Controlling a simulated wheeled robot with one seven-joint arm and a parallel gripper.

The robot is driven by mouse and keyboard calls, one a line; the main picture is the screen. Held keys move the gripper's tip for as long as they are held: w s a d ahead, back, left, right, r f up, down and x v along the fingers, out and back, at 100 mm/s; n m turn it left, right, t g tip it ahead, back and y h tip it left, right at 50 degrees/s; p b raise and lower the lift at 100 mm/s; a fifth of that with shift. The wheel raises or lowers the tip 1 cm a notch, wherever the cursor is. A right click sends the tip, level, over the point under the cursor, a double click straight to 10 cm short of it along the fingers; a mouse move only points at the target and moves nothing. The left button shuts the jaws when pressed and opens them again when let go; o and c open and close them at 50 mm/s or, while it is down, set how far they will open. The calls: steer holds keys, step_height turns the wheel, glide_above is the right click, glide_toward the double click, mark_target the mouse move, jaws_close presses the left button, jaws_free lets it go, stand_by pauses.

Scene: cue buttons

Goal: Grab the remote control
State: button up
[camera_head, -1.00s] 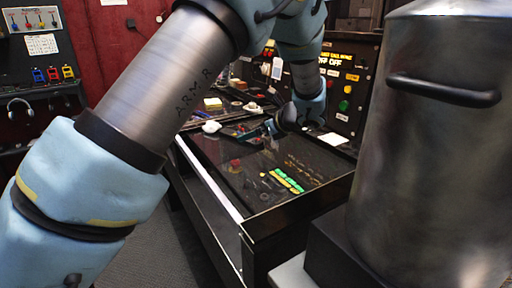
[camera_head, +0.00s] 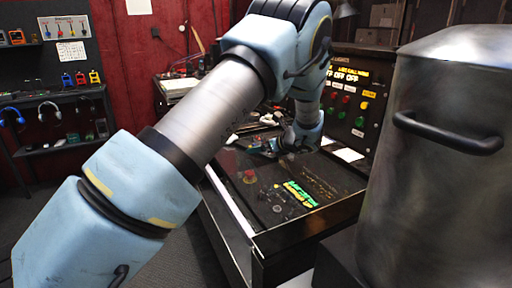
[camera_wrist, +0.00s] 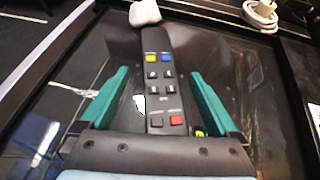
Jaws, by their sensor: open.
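The remote control (camera_wrist: 160,99) is a long dark handset with yellow, blue, grey and red buttons. It lies lengthwise on the dark glassy desk top in the wrist view. My gripper (camera_wrist: 159,75) is open, its two green fingers on either side of the remote, with a visible gap on each side. The remote's near end reaches close to the gripper's palm. In the head view my gripper (camera_head: 270,147) is low over the desk's far left part, and I cannot make out the remote there.
A white object (camera_wrist: 144,12) is at the remote's far end; I cannot tell if they touch. A white plug-like item (camera_wrist: 260,14) lies at the upper right. The desk top (camera_head: 240,196) has green and yellow buttons. A large metal canister (camera_head: 440,190) stands close at the right.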

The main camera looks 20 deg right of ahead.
steer(key=shift+w+a+f, duration=0.1)
steer(key=shift+w+f, duration=0.2)
steer(key=shift+w, duration=0.1)
steer(key=shift+c, duration=0.4)
jaws_close()
